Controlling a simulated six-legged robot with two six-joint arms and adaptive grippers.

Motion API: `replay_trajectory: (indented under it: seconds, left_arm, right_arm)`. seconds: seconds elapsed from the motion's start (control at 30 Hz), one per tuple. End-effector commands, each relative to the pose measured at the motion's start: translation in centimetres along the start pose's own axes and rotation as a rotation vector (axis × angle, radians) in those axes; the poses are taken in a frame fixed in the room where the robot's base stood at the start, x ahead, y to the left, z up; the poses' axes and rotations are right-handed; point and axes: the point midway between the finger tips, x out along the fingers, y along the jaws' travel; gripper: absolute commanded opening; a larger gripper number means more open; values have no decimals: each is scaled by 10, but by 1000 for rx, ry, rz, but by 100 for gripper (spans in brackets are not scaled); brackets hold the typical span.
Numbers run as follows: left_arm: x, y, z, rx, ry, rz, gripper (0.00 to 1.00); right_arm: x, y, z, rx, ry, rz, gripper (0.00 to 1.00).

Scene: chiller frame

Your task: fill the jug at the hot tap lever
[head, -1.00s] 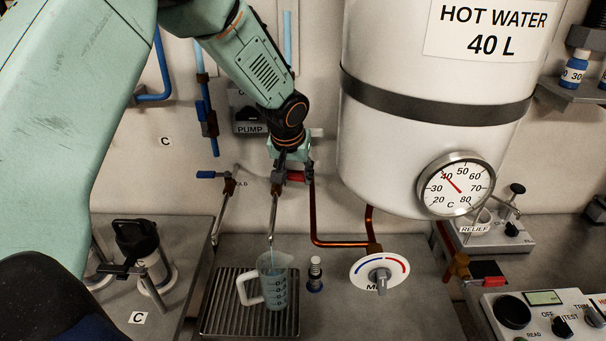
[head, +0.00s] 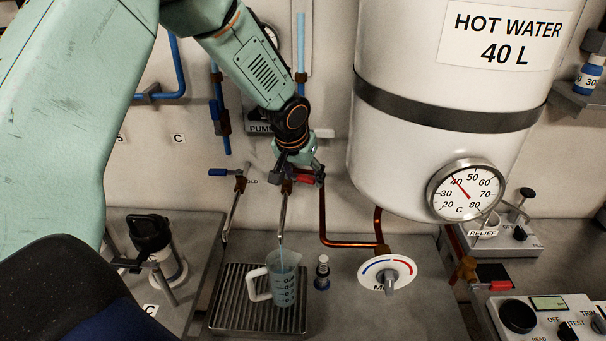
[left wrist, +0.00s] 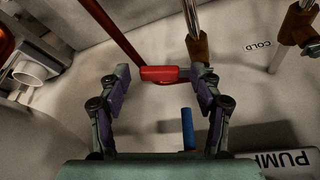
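The red hot tap lever (head: 304,179) points right from the tap with the long spout (head: 283,212) at the back wall. The clear jug (head: 285,288), with a white handle to the left, stands upright under that spout. A thin pale stream runs from the spout into the jug, which looks partly filled. My left gripper (head: 300,164) is at the lever. My right gripper is not in view.
The jug stands on a ribbed drip tray (head: 228,308). A small capped bottle (head: 322,272) and the mixer dial (head: 387,273) are to its right. The blue cold lever (head: 218,172) is to the left. The white hot water tank (head: 440,150) hangs close on the right.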

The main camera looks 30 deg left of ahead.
Motion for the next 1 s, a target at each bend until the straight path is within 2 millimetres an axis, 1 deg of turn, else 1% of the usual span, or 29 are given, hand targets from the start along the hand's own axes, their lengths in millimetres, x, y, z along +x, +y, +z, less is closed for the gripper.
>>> replay_trajectory:
  seconds: [0.27, 0.37, 0.43, 0.57, 0.8, 1.0]
  left_arm:
    - [0, 0, 0, 1, 0, 0, 68]
    - [-4, 1, -1, 1, 2, 0, 68]
    - [-11, 1, -1, 2, 2, 1, 68]
    - [-33, 1, -1, 0, 4, 1, 68]
    - [-80, 1, -2, 0, 5, 2, 68]
    - [-108, 1, -1, 0, 2, 0, 68]
  right_arm:
    - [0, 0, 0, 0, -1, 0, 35]
    - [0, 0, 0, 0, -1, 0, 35]
    - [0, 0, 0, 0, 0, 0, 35]
    - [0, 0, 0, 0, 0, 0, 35]
    - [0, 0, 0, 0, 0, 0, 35]
    - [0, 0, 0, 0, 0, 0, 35]
